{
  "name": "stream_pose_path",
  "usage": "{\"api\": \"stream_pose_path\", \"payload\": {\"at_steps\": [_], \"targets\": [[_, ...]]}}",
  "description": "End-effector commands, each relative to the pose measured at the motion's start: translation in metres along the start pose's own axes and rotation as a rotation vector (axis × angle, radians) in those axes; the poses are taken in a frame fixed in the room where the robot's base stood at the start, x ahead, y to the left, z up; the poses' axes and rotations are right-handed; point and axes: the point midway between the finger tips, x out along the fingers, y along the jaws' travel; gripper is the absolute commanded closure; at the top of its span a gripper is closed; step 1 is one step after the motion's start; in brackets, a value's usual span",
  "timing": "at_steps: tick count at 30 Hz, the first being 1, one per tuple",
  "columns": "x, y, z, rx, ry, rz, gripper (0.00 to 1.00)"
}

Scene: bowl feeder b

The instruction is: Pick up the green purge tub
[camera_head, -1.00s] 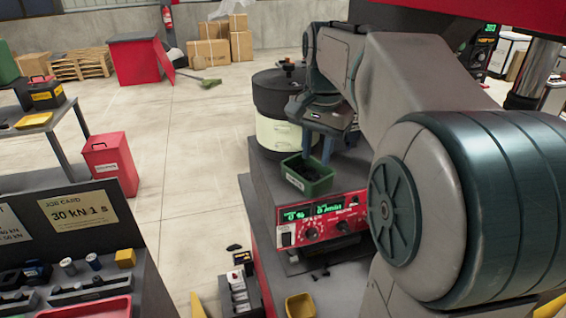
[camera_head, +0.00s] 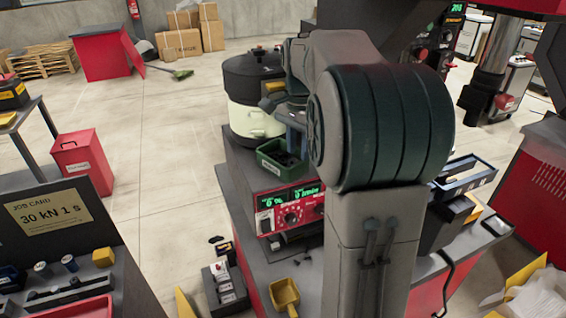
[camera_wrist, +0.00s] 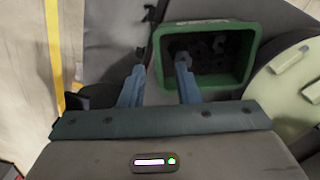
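The green purge tub (camera_head: 292,173) sits on the grey top of the red machine, behind the control panel, with a pale label on its front and dark bits inside. In the wrist view the tub (camera_wrist: 207,27) is upper right of centre. My gripper (camera_wrist: 160,65) is open over the tub's left wall. One finger is outside the tub and the other overlaps its inside. I cannot tell whether either finger touches the wall. In the head view my gripper (camera_head: 292,134) is just above the tub, and my arm hides part of it.
A black and cream round bowl feeder (camera_head: 252,122) stands close behind the tub. The red control panel (camera_head: 290,205) is in front. A yellow scoop (camera_head: 285,294) and a dark bin of labelled packs (camera_head: 226,288) lie nearer. Open floor lies to the left.

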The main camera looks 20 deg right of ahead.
Motion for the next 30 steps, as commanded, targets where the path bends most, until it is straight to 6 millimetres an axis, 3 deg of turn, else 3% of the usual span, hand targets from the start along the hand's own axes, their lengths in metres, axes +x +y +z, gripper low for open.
{"api": "stream_pose_path", "payload": {"at_steps": [12, 20, 23, 24, 30], "targets": [[0.049, 0.001, -0.006, 0.0, -0.001, 0.001, 0.71], [0.052, 0.001, -0.007, 0.0, 0.0, 0.0, 0.71], [0.052, 0.001, -0.007, 0.0, 0.0, 0.0, 0.96], [0.052, 0.001, -0.007, 0.0, 0.0, 0.0, 1.0], [0.052, 0.0, -0.007, -0.001, 0.001, -0.001, 1.0]]}}
